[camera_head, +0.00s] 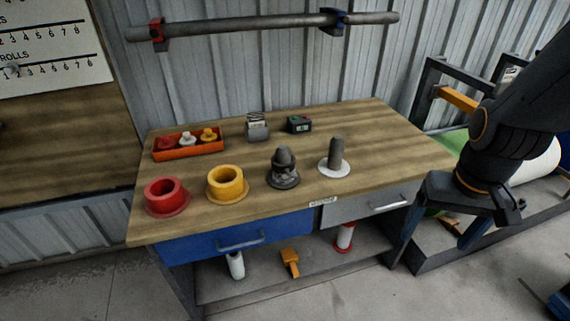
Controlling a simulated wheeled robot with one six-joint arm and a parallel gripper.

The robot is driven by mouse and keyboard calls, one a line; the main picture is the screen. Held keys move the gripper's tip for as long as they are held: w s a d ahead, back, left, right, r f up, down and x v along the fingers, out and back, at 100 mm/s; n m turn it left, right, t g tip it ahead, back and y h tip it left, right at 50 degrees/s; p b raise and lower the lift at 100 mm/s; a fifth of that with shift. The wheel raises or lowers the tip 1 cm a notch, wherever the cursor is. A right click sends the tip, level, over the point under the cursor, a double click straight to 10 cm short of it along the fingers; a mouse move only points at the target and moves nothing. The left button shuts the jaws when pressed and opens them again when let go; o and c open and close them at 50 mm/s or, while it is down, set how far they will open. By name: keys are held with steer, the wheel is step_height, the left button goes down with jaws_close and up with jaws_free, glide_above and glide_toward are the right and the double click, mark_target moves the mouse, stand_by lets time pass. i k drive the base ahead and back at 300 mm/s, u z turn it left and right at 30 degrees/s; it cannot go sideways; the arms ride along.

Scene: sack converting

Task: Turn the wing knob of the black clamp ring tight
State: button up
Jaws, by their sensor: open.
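My gripper (478,204) hangs at the right, beyond the right end of the workbench (385,130). It is open, well apart from everything on the bench, and nothing shows in it. A dark, stepped ring-like piece (284,168) stands on the bench right of centre and may be the black clamp ring. Its wing knob is too small to make out. Two other clamp-like fittings sit on the wall bar (240,30): a red one (157,34) at the left and a blue and dark one (333,21) at the right.
A red flanged ring (167,195), a yellow flanged ring (227,184) and a grey post on a white disc (335,158) line the bench front. A roll stand (470,228) is at right.

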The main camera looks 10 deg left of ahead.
mark_target(290, 175)
steer(key=u, duration=1.05)
steer(key=k, duration=0.7)
steer(key=z, duration=1.05)
